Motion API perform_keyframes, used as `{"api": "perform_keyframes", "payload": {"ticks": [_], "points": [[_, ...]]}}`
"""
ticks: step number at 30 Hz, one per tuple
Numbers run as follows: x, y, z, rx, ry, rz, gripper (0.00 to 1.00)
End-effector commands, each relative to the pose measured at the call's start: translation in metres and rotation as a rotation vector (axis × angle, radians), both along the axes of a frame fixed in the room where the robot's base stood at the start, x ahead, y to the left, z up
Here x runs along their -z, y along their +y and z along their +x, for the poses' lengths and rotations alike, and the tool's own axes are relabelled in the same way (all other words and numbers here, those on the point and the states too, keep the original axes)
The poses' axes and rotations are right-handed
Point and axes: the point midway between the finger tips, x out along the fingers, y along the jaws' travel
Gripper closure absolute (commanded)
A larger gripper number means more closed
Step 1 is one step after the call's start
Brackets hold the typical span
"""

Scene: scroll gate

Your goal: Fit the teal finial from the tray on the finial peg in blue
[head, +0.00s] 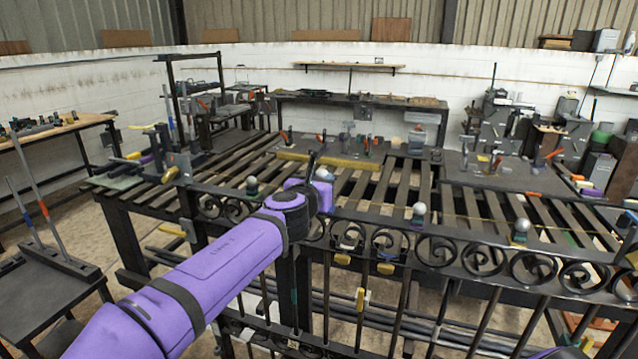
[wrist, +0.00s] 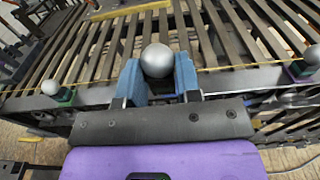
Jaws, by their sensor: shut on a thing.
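My gripper (wrist: 158,82) is shut on a finial with a silver ball top (wrist: 157,60), gripped between two blue finger pads. The part of the finial below the ball is mostly hidden by the fingers, so its teal colour cannot be made out. It is held over or at the gate's top rail; whether it touches a peg is hidden. In the head view my purple gripper (head: 312,184) is above the scroll gate (head: 372,240), and the held finial is largely hidden. I cannot pick out the blue-marked peg or the tray for certain.
Other ball-topped finials stand along the rail: one on the left (head: 252,184), one right of my gripper (head: 419,209), one farther right (head: 521,228). A slatted bench (head: 460,205) lies behind the gate. A dark side table (head: 50,300) stands at the left.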

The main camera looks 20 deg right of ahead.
Motion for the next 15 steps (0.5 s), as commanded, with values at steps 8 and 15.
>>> {"api": "perform_keyframes", "payload": {"ticks": [8, 15], "points": [[0.0015, -0.0046, 0.0058, 0.001, 0.000, 0.000, 0.98], [0.0031, -0.0078, 0.0105, 0.000, 0.000, 0.000, 0.98]]}}
